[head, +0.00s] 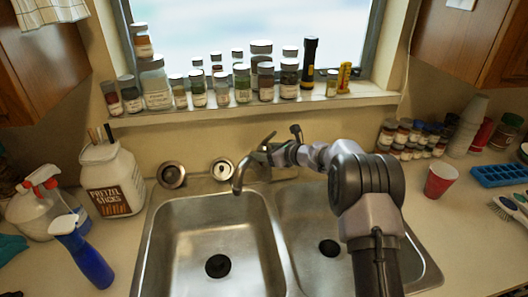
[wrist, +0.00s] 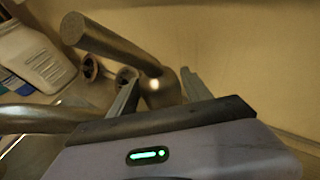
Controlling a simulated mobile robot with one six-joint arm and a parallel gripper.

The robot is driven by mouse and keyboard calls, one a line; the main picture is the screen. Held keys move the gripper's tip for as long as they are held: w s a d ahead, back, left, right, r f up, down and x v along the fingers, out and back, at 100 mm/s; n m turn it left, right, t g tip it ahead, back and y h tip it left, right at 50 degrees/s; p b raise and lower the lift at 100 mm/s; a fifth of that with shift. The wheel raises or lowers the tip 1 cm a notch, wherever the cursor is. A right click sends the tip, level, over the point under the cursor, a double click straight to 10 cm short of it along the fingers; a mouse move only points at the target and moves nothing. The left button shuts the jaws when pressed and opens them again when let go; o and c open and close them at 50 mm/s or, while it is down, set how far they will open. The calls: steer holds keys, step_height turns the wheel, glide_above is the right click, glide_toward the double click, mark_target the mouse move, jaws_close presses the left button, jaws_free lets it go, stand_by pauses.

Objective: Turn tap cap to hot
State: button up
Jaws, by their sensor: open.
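The metal tap stands behind the double sink, and its curved spout (head: 239,178) reaches over the left basin. In the wrist view, the tap cap (wrist: 158,84) is a rounded metal body with a thick lever (wrist: 105,45) pointing to the upper left. My gripper (wrist: 160,77) is open, with one finger on each side of the cap. I cannot tell whether either finger touches it. In the head view, my gripper (head: 272,152) is small and partly merges with the tap. The spout (wrist: 40,118) also shows at the left of the wrist view.
A double steel sink (head: 212,225) lies below my arm. Several jars line the window sill (head: 250,107) above the tap. A pretzel jar (head: 112,180) and spray bottles stand at left. A red cup (head: 440,181) stands at right. The wall is close behind the tap.

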steer(key=shift+c, duration=0.5)
steer(key=c, duration=1)
steer(key=f+m+t+h+b, duration=0.1)
steer(key=b, duration=0.3)
steer(key=shift+a+b, duration=0.1)
steer(key=shift+b, duration=0.25)
steer(key=shift+r+m+t+h+b, duration=0.1)
steer(key=shift+m+t+h+b, duration=0.3)
steer(key=shift+b, duration=0.45)
steer(key=shift+r+m+h+b, duration=0.35)
steer(key=shift+m+h+b, duration=0.2)
steer(key=shift+b, duration=0.3)
steer(key=o, duration=1.1)
